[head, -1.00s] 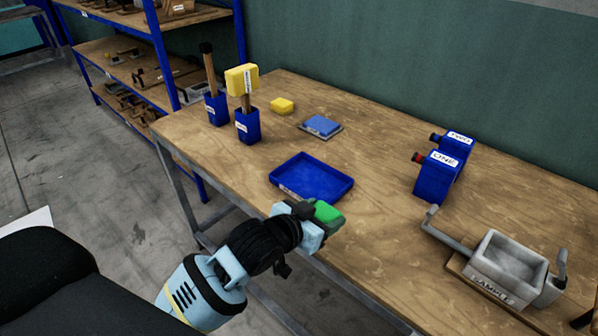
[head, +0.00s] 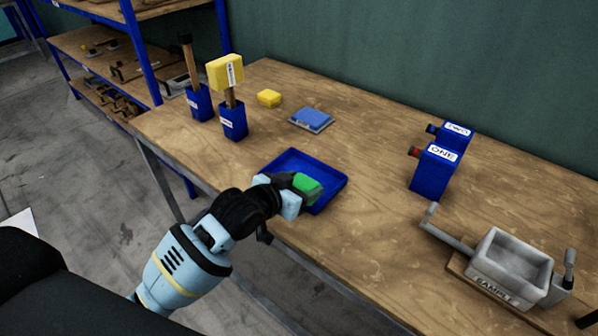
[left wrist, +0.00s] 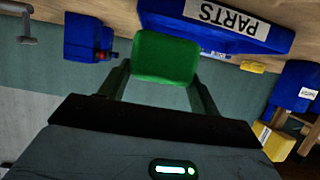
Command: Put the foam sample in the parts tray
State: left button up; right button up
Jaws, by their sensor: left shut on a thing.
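The foam sample is a green block (head: 308,186), held in my left gripper (head: 296,186). In the head view it overlaps the front part of the blue parts tray (head: 334,178), and I cannot tell its height above the tray floor. In the left wrist view the green block (left wrist: 166,56) sits between the two dark fingers (left wrist: 162,82) of the shut gripper. Behind it is the blue tray's wall (left wrist: 160,12) with the label PARTS. The gripper hides the tray's front left corner in the head view. My right gripper is not in view.
A grey container labelled SAMPLE (head: 510,265) stands at the right. Blue boxes labelled ONE (head: 433,172) and TWO (head: 457,133) stand behind it. Yellow-headed mallet (head: 225,72), yellow block (head: 269,98) and blue pad (head: 311,118) are farther back.

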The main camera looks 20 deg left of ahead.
pick_arm(q)
jog(key=w+a, duration=0.1)
jog(key=w, duration=0.3)
jog(key=w+a, duration=0.1)
jog(key=w, duration=0.1)
jog(key=shift+w+a+f, duration=0.35)
jog(key=shift+w+a+b, duration=0.15)
jog(key=shift+w+b, duration=0.15)
jog(key=shift+w, duration=0.25)
jog(key=f, duration=0.2)
jog(key=shift+w+a+f, duration=0.2)
jog(key=shift+w+f, duration=0.15)
jog(key=shift+w, duration=0.05)
jog(key=shift+f, duration=0.45)
jog(key=shift+f, duration=0.15)
jog(key=o, duration=1)
